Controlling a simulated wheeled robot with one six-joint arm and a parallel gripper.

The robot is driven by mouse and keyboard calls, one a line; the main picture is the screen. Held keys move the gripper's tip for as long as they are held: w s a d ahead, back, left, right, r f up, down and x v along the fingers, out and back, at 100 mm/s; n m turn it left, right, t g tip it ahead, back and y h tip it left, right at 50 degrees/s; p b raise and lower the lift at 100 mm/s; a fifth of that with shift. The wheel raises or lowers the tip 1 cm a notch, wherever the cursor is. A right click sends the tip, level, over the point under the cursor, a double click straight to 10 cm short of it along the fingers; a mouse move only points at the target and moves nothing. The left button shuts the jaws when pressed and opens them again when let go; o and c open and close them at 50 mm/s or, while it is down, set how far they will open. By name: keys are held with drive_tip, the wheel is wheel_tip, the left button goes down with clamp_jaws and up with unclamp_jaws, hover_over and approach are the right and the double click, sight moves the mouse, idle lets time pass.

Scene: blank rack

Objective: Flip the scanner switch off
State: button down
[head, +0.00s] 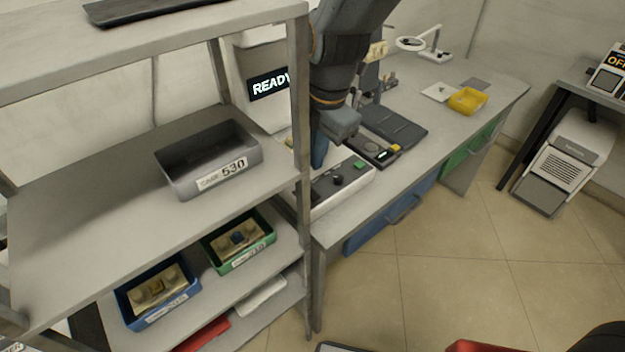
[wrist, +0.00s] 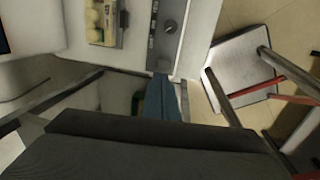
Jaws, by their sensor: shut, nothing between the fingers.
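A white machine (head: 262,78) with a lit READY display stands on the desk behind the shelf post. Its low white front part carries a grey control panel (head: 340,180) with a dark round knob (head: 337,180) and a green button (head: 359,164). The wrist view shows the panel (wrist: 165,30) and a round knob (wrist: 169,27); its small labels are unreadable. I cannot tell which control is the scanner switch. My gripper (head: 318,158) points down beside the panel, left of the knob. Its blue fingers (wrist: 162,80) are shut and empty; whether they touch the machine is unclear.
A shelf post (head: 300,110) stands close left of my gripper. The shelf holds a grey tray (head: 180,180), a blue bin (head: 133,318) and a green bin (head: 224,263). A black pad (head: 400,124) lies right of the machine.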

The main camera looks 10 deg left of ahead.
sight(313, 192)
drive_tip(key=f, duration=0.3)
drive_tip(key=f+p, duration=0.1)
drive_tip(key=f, duration=0.2)
drive_tip(key=w+a+f+p, duration=0.1)
drive_tip(key=f, duration=0.2)
drive_tip(key=shift+a, duration=0.1)
drive_tip(key=shift+f+p, duration=0.1)
drive_tip(key=shift+p, duration=0.3)
